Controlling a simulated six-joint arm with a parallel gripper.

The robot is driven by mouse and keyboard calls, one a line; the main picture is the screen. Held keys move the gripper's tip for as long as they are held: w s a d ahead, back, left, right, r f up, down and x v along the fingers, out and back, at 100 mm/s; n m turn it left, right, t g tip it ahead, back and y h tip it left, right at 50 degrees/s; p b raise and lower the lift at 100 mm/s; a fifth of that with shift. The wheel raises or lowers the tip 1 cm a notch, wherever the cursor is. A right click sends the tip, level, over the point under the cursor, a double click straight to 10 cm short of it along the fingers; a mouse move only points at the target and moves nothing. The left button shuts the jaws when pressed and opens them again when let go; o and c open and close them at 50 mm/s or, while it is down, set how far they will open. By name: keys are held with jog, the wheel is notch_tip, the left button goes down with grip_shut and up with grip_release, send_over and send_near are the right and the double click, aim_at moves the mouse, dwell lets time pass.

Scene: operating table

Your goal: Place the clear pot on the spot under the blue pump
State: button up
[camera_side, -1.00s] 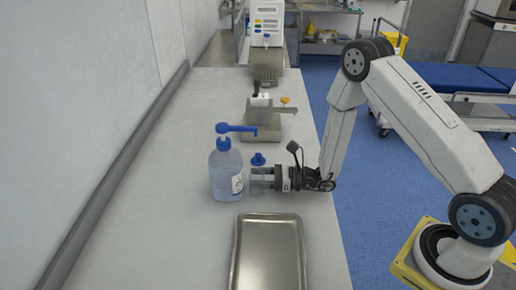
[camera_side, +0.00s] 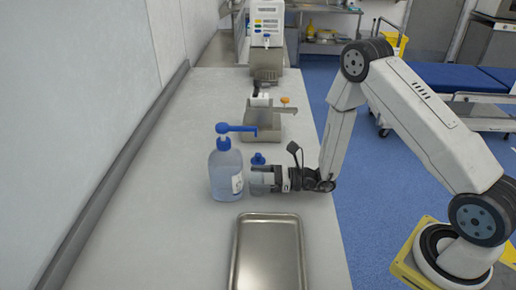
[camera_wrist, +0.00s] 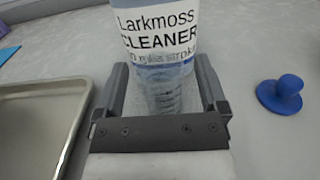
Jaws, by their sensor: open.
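The bottle (camera_side: 226,172) with the blue pump (camera_side: 235,129) stands upright on the table, its spout pointing right. In the wrist view its label (camera_wrist: 158,38) reads "Larkmoss CLEANER". The clear pot (camera_side: 259,180) stands just right of the bottle, below the spout tip as seen from the side. In the wrist view the clear, ridged pot (camera_wrist: 163,92) is between the two fingers, in front of the bottle. My gripper (camera_side: 264,181) reaches in from the right, low over the table, with open fingers on both sides of the pot. Finger contact cannot be told.
A blue knobbed lid (camera_wrist: 280,94) lies on the table behind the pot; it also shows in the side view (camera_side: 258,159). A metal tray (camera_side: 268,218) lies in front. A grey device (camera_side: 272,125) stands farther back. The table's left part is clear.

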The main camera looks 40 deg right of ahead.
jog(key=shift+v, duration=6.05)
jog(key=shift+r, duration=0.1)
jog(key=shift+a, duration=0.15)
